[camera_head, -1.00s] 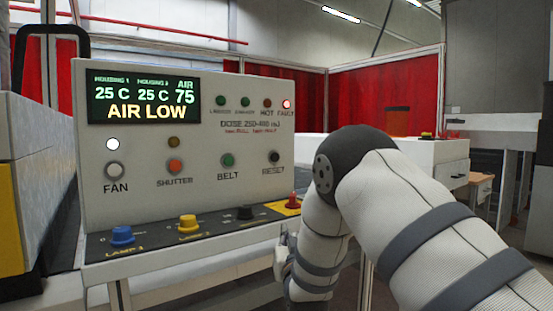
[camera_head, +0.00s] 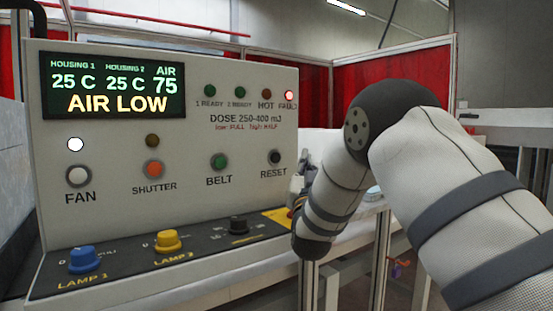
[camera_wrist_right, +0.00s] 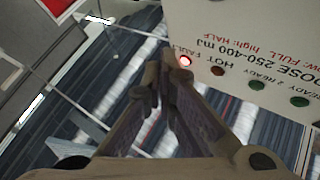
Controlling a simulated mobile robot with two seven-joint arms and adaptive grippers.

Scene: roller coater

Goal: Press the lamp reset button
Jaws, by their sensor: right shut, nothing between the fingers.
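The black reset button (camera_head: 273,157), labelled RESET, is at the lower right of the white control panel (camera_head: 110,140) in the head view. My right gripper (camera_head: 301,184) is partly hidden by my forearm, just right of the panel's right edge. In the right wrist view its fingers (camera_wrist_right: 160,78) are together and empty. They point towards the panel's lamp row, close to the lit red FAULT lamp (camera_wrist_right: 185,61). The reset button does not show in the wrist view. My left gripper is not in view.
The display (camera_head: 115,87) reads AIR LOW. The green BELT button (camera_head: 219,161) and orange SHUTTER button (camera_head: 153,168) are left of reset. A ledge below carries blue (camera_head: 84,260), yellow (camera_head: 168,240) and black (camera_head: 238,224) knobs. My forearm covers the ledge's right end.

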